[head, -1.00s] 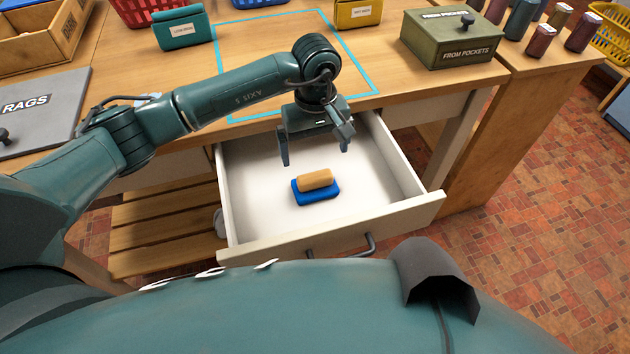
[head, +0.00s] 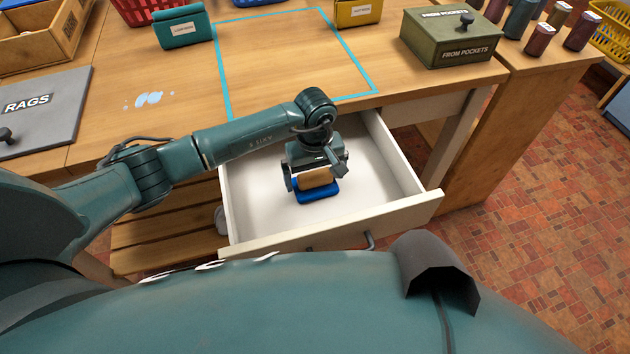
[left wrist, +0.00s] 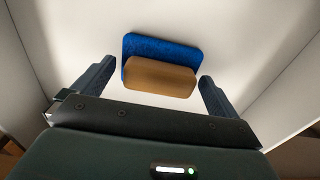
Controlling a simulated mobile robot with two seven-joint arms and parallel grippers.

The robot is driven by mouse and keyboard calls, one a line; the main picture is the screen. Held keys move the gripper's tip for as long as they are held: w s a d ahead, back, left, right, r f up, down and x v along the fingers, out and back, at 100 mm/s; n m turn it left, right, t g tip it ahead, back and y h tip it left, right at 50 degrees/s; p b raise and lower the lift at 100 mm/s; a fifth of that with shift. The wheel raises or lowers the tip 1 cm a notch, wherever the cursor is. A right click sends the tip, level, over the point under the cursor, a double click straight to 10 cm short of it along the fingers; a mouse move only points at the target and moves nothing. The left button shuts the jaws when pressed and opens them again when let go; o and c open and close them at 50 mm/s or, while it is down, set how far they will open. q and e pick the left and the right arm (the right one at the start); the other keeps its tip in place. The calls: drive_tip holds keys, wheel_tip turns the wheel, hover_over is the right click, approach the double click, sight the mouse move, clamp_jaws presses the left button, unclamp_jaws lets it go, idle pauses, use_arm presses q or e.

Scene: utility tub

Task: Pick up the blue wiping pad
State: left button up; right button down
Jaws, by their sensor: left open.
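The blue wiping pad (head: 318,193) lies in the open white drawer, with a tan block (head: 315,178) on its top. In the left wrist view the pad's blue part (left wrist: 160,48) and the tan part (left wrist: 160,77) show beyond the gripper. My left gripper (head: 313,188) is open and low in the drawer, with its fingers on either side of the tan block. In the left wrist view the fingertips (left wrist: 158,72) stand apart from the block, with gaps on both sides. My right gripper is not in view.
Pale blue spots (head: 149,98) mark the tabletop.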

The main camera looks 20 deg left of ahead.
sight(315, 174)
use_arm(q)
drive_tip(key=c, duration=0.7)
wheel_tip(315, 174, up, 10)
drive_tip(key=shift+r+b, duration=0.1)
drive_tip(key=shift+b, duration=0.25)
